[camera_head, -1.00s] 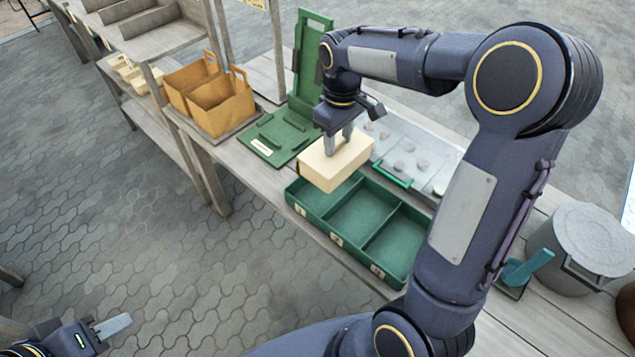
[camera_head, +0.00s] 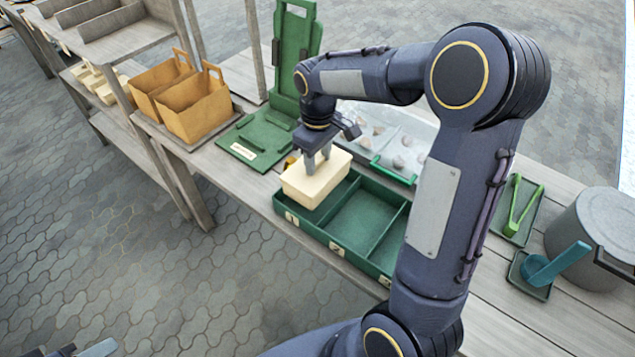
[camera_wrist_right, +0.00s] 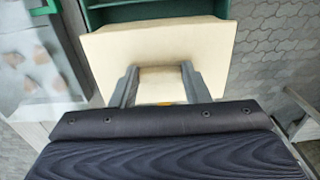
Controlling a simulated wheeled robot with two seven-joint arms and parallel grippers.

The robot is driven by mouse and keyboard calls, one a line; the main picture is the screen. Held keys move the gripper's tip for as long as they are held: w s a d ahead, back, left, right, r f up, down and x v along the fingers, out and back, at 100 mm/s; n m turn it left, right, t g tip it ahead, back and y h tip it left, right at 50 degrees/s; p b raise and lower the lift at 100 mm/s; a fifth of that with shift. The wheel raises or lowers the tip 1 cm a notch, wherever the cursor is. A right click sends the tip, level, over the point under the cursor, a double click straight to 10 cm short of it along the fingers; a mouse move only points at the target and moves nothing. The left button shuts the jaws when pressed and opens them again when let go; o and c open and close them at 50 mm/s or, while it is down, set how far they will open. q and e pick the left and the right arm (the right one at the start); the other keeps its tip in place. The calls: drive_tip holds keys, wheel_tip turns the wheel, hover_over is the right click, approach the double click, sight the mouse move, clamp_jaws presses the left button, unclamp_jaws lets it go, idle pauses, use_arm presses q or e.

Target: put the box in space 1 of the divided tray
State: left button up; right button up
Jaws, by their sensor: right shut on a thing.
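The cream box (camera_head: 312,181) is held by my right gripper (camera_head: 318,163), whose fingers are shut on it from above. In the right wrist view the box (camera_wrist_right: 160,50) sits between the two fingers (camera_wrist_right: 160,85). The green divided tray (camera_head: 372,266) lies on the table with several compartments side by side. The box is over its left end compartment and hides most of it; I cannot tell how far it is above the floor of the tray. A small part of my left gripper (camera_head: 98,349) shows at the bottom left edge; its opening is not visible.
Two brown carriers (camera_head: 195,105) and a green stand (camera_head: 262,135) are behind left. A clear tray of stones (camera_head: 385,135) lies behind the divided tray. Green tongs (camera_head: 522,208), a teal-handled tool (camera_head: 553,265) and a grey lidded pot (camera_head: 600,235) are at right.

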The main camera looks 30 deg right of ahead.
sight(318, 167)
wheel_tip(318, 167, down, 6)
drive_tip(key=shift+r, duration=0.1)
idle(0.4)
drive_tip(key=shift+f, duration=0.2)
drive_tip(key=o, duration=1.3)
drive_tip(key=shift+r, duration=0.1)
